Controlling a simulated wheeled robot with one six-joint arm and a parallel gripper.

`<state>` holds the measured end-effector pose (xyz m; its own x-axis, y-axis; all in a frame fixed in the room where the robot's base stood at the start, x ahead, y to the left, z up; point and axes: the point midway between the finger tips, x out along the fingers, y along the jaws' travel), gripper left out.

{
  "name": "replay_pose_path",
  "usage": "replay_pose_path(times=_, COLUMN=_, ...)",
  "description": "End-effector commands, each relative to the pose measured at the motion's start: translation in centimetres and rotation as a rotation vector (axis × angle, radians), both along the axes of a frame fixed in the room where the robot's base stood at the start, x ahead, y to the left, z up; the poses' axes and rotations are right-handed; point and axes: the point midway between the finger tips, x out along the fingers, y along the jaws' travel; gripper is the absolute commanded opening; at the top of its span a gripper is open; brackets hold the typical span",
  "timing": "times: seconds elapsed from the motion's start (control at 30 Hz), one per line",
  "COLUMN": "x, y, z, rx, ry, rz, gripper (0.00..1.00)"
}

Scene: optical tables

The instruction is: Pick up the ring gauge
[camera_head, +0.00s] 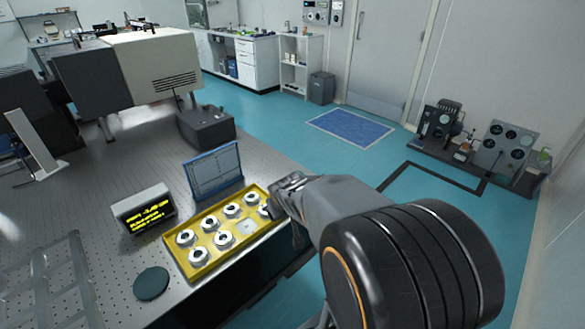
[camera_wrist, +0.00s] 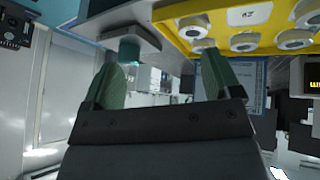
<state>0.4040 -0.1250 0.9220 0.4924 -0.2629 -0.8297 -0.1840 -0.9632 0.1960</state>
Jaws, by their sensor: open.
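Several ring gauges, silver with dark bores, sit in two rows in a yellow tray (camera_head: 181,270). One is the ring gauge (camera_head: 223,239) in the near row. One spot in that row holds no ring and shows a pale label (camera_head: 246,227). In the wrist view the tray (camera_wrist: 222,42) is at the upper right, with a ring gauge (camera_wrist: 245,42) among others. My gripper (camera_head: 284,192) is at the tray's right end and partly hides a ring there. In the wrist view my gripper (camera_wrist: 163,58) is open, its two greenish fingers apart, with no ring gauge visible between them.
A lit display box (camera_head: 145,208) and a blue-framed screen (camera_head: 214,172) stand behind the tray. A dark green disc (camera_head: 151,283) lies left of it on the perforated table (camera_head: 60,215). The table's edge runs close to the tray's near right side.

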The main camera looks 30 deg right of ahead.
Motion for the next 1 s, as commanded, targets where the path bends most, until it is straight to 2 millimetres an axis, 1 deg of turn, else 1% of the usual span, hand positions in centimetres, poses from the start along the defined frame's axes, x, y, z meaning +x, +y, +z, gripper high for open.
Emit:
replay_pose_path(times=0.03, x=1.3, y=-2.7, z=1.5, rx=-0.029, ry=-0.04, rz=-0.007, gripper=0.86)
replay_pose_path(times=0.1, x=3.1, y=-5.6, z=1.8, rx=-0.06, ry=-0.118, rz=0.016, gripper=0.86)
replay_pose_path(times=0.2, x=4.7, y=-8.8, z=1.8, rx=-0.065, ry=-0.227, rz=0.064, gripper=0.86)
replay_pose_path(times=0.33, x=5.2, y=-11.7, z=1.2, rx=-0.023, ry=-0.351, rz=0.128, gripper=0.86)
replay_pose_path(times=0.4, x=5.0, y=-12.6, z=1.0, rx=0.011, ry=-0.41, rz=0.156, gripper=0.86)
replay_pose_path(times=0.5, x=4.5, y=-13.4, z=0.6, rx=0.062, ry=-0.481, rz=0.186, gripper=0.86)
replay_pose_path(times=0.67, x=4.1, y=-13.8, z=0.2, rx=0.118, ry=-0.549, rz=0.213, gripper=0.86)
replay_pose_path(times=0.77, x=5.0, y=-13.9, z=-0.5, rx=0.134, ry=-0.567, rz=0.221, gripper=0.86)
replay_pose_path(times=1.0, x=8.8, y=-13.8, z=-2.4, rx=0.136, ry=-0.574, rz=0.224, gripper=0.86)
